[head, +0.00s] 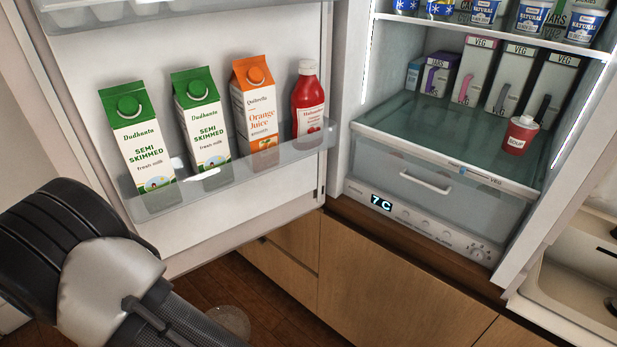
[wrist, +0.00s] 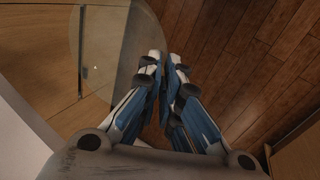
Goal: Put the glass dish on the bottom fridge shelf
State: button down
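The glass dish (wrist: 112,50) is clear and round. In the wrist view its edge lies at the fingertips of my gripper (wrist: 166,62), whose fingers are almost together, pinching the rim. In the head view part of the dish (head: 229,322) shows low, beside my arm, in front of the wooden cabinet and floor; my fingers are hidden there. The fridge is open. Its bottom shelf (head: 425,128), a glass plate above the drawer, is up and to the right of the dish. Its front middle and left are bare.
The open door's rack (head: 240,172) holds milk cartons (head: 140,135), orange juice (head: 254,102) and a red bottle (head: 307,101). The drawer (head: 430,185) is shut.

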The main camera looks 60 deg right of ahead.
aim_at(424, 117)
jog(key=z, duration=2)
